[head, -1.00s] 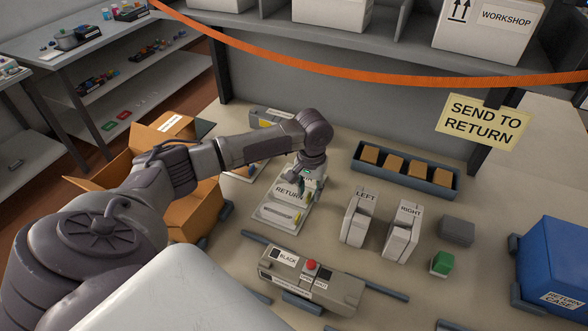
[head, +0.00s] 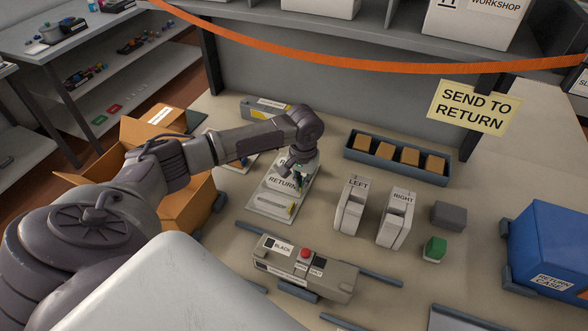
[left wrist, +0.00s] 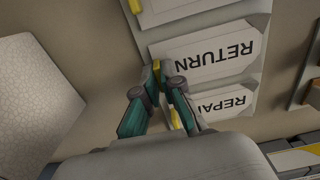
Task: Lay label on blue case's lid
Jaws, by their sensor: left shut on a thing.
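The white RETURN label (head: 283,182) lies among other cards on the table, left of centre in the head view. It also shows in the left wrist view (left wrist: 215,58), with a yellow tab at its edge. My left gripper (head: 298,186) is over it, and in the left wrist view its fingertips (left wrist: 158,68) are shut on that yellow tab. The label looks flat; any gap beneath it cannot be told. The blue case (head: 560,235) stands at the right edge, partly cut off, with its lid on top and "RETURN CASE" on its front. My right gripper is out of view.
A REPAIR card (left wrist: 215,105) lies beside the RETURN label. An orange strap (head: 370,68) and a hanging sign (head: 474,107) cross above.

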